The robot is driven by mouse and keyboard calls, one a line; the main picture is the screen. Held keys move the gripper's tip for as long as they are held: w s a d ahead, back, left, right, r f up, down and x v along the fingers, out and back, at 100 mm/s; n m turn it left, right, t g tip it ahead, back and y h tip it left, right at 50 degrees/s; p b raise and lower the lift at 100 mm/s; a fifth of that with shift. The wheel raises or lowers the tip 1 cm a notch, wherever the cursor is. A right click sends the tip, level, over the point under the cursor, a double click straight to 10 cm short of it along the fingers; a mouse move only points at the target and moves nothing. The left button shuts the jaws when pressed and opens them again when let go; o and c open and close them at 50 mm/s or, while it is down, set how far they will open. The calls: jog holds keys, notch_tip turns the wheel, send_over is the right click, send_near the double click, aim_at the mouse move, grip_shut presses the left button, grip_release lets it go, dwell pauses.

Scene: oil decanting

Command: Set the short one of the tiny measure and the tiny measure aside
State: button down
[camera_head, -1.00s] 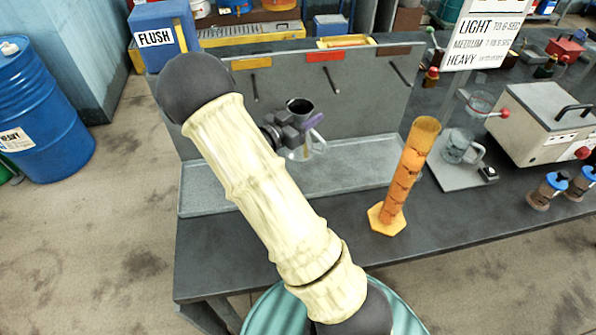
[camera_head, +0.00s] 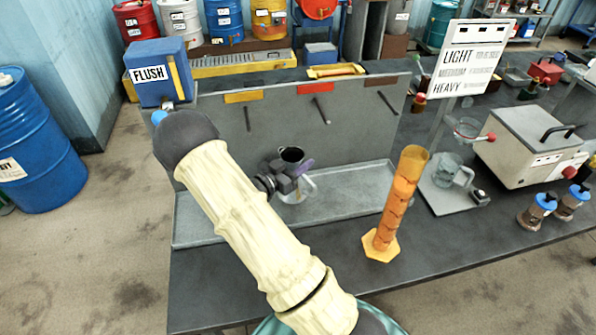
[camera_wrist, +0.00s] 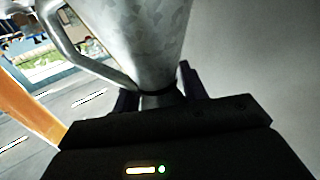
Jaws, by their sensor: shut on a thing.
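My gripper (camera_head: 292,180) is shut on a grey metal measure (camera_head: 292,155) and holds it upright over the grey tray, in front of the panel. In the wrist view the measure (camera_wrist: 140,35) is a shiny cone with a side handle, and my fingers (camera_wrist: 157,92) grip its narrow neck. I cannot pick out a second tiny measure for certain.
The grey tray (camera_head: 345,196) lies along the panel (camera_head: 365,125). A tall orange cylinder (camera_head: 397,205) stands to its right. Further right are a glass jug (camera_head: 447,172) on a plate and a grey box machine (camera_head: 530,145). The dark bench front (camera_head: 300,250) is partly clear.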

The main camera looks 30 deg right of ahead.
jog(key=shift+f, duration=0.1)
jog(key=shift+f+p, duration=0.5)
jog(key=shift+f, duration=1.45)
jog(key=shift+f, duration=0.2)
jog(key=c, duration=0.8)
grip_release()
jog(key=shift+o, duration=0.2)
jog(key=shift+r, duration=0.2)
jog(key=b+v, duration=0.2)
jog(key=v, duration=0.5)
jog(key=shift+a+b, duration=0.25)
jog(key=shift+b, duration=0.1)
